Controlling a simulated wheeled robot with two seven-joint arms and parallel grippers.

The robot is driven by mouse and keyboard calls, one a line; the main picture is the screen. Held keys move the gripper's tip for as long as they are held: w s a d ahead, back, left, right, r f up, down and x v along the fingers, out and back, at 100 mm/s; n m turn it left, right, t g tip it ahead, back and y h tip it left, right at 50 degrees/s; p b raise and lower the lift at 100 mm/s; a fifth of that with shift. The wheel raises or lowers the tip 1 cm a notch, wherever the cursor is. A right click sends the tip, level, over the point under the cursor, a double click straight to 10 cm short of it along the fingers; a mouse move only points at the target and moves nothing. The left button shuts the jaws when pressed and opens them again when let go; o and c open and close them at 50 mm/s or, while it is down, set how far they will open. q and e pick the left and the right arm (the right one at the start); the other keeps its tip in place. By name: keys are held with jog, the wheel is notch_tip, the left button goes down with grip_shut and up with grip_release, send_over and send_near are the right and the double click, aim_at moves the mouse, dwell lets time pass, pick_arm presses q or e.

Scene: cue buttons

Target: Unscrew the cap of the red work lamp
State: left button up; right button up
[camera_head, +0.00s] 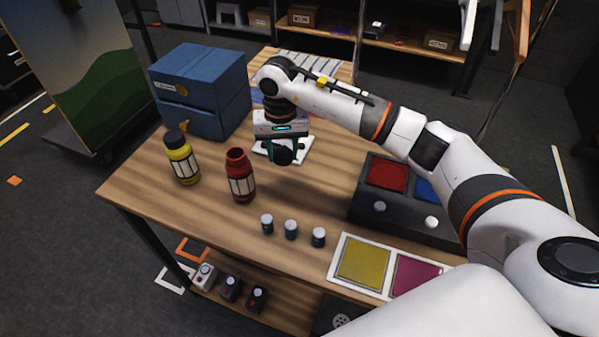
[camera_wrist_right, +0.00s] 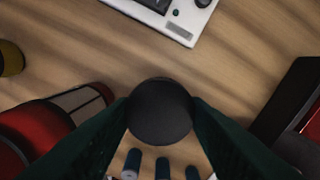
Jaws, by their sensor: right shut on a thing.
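The red work lamp (camera_head: 242,184) stands upright on the wooden table, its red neck open and without a cap. It also shows at the lower left of the right wrist view (camera_wrist_right: 28,132). My right gripper (camera_head: 284,148) is shut on a round black cap (camera_wrist_right: 160,112), held above the table to the right of the lamp and apart from it. A yellow work lamp (camera_head: 183,162) with a black cap on stands upright to the left of the red one. My left gripper is not in view.
A blue drawer box (camera_head: 215,85) stands behind the lamps. A white device (camera_head: 298,147) lies behind the held cap. Three small cylinders (camera_head: 291,230) stand in front. A dark button box (camera_head: 359,203) and a panel with yellow and magenta squares (camera_head: 340,265) are at right.

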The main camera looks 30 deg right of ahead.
jog(key=p, duration=0.1)
send_over(284, 183)
notch_tip(284, 183, down, 5)
jog(key=shift+w+r, duration=0.1)
jog(key=shift+w, duration=0.05)
jog(key=f+p, duration=0.1)
jog(key=f, duration=0.2)
jog(key=shift+s+f, duration=0.15)
jog(key=shift+s, duration=0.05)
jog(key=shift+w+f, duration=0.15)
jog(key=shift+f, duration=0.3)
jog(key=shift+f, duration=0.15)
jog(key=o, duration=1.1)
